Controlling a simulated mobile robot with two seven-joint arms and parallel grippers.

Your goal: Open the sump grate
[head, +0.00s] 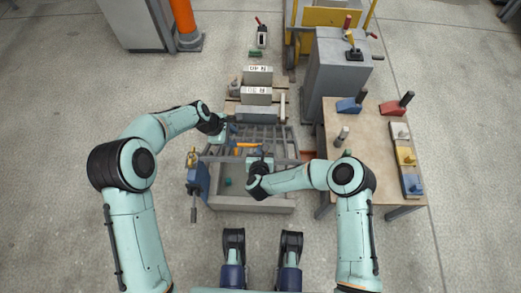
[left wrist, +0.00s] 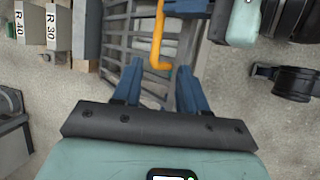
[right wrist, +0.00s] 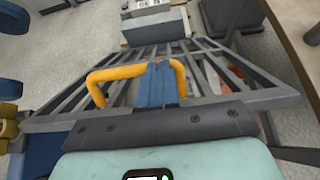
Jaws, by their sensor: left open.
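The sump grate (head: 275,138) is a grey barred panel over the back of the sump pit (head: 240,203); its near side looks raised, and the pit's front interior shows. Its orange handle (head: 246,147) also shows in the left wrist view (left wrist: 158,35) and right wrist view (right wrist: 110,73). My right gripper (head: 258,162) is at the handle; in the right wrist view its blue fingers (right wrist: 158,82) are together across the bar. My left gripper (head: 222,138) is open and empty at the grate's left side; its fingers (left wrist: 158,85) are apart, beside the handle.
Blocks marked R (head: 257,95) stand behind the grate. A blue device with a lever (head: 197,182) is at the pit's left. A wooden table (head: 365,135) with coloured blocks and a grey cabinet (head: 335,75) are at the right. A small green thing (head: 227,181) lies in the pit.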

